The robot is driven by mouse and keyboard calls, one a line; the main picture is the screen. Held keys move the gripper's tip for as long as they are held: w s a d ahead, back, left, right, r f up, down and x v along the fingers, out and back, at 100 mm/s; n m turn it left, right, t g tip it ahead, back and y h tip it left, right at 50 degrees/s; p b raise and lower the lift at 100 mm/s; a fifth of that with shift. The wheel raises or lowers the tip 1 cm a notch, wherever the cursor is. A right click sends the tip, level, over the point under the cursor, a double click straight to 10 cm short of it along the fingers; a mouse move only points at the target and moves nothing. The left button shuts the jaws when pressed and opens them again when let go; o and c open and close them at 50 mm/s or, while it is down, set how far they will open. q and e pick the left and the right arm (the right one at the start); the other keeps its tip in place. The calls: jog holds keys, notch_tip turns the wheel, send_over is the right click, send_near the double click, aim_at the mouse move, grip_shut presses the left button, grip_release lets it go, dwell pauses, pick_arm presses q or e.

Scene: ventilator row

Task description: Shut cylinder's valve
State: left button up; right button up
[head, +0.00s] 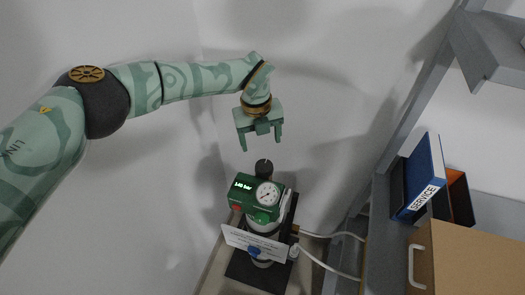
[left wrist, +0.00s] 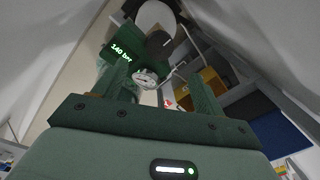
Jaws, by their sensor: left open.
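The cylinder stands upright low in the middle of the head view, with a green valve block (head: 246,188) on top. The block carries a lit display reading about 140 bar, a round white dial gauge (head: 267,194) and a black knob (head: 263,167) on its upper side. My left gripper (head: 261,140) is open and empty, fingers pointing down, above the black knob and apart from it. In the left wrist view the display (left wrist: 121,51), the gauge (left wrist: 145,79) and a dark knob (left wrist: 159,44) show beyond the fingers. My right gripper is out of view.
A white label card (head: 254,243) hangs on the cylinder's front, and pale hoses (head: 335,236) run off to the right. A grey shelf holds a blue SERVICE binder (head: 424,172) and a brown box (head: 470,255). White walls stand behind and left.

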pick_arm(q)
jog(key=r, duration=0.6)
jog(key=shift+a, duration=0.2)
jog(key=shift+f, duration=0.1)
